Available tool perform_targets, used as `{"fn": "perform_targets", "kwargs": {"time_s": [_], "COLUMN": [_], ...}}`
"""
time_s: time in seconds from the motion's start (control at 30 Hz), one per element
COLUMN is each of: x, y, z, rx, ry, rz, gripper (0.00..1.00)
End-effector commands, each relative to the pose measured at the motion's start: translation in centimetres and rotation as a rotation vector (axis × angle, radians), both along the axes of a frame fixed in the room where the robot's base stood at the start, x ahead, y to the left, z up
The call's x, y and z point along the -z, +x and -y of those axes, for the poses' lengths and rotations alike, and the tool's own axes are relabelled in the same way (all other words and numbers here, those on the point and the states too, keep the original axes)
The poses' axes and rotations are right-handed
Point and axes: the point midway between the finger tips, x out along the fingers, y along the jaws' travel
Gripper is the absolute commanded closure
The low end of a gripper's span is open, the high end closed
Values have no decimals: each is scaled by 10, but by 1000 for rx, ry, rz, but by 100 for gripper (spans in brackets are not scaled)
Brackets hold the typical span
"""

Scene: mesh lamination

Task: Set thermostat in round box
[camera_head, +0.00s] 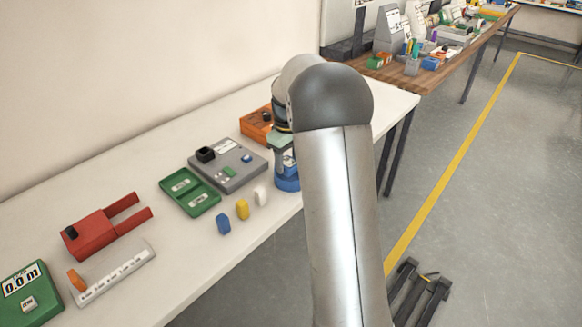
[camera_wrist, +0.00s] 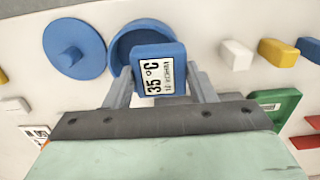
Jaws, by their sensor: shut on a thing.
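The thermostat (camera_wrist: 160,68) is a small blue block with a white "35 °C" label. My gripper (camera_wrist: 160,74) is shut on it, one finger on each side. The round box (camera_wrist: 119,44) is an open blue bowl, just behind the thermostat in the wrist view. The thermostat overlaps the box's right part and near rim in that view; its height over the box cannot be told. A round blue lid (camera_wrist: 73,49) with a knob lies left of the box. In the head view my arm hides most of the gripper; blue of the box (camera_head: 287,184) shows beneath it.
White (camera_head: 261,195), yellow (camera_head: 242,209) and blue (camera_head: 223,223) blocks stand along the table's front edge. A green tray (camera_head: 190,191), a grey device (camera_head: 228,166) and an orange box (camera_head: 255,126) lie near. A red forked item (camera_head: 100,226) is further left.

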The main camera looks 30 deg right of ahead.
Motion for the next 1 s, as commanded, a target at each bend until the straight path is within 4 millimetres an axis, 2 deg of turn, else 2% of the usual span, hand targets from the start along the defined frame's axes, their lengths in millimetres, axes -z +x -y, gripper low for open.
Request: {"fn": "perform_targets", "kwargs": {"time_s": [0.33, 0.53, 0.93, 0.97, 1.0], "x": [24, 53, 60, 59, 59], "y": [14, 14, 14, 14, 14], "z": [16, 16, 16, 16, 16], "rx": [2, 1, 1, 1, 1], "ry": [0, 1, 0, 0, 0], "rz": [0, 0, 2, 2, 2], "gripper": [74, 74, 74, 41, 41]}}
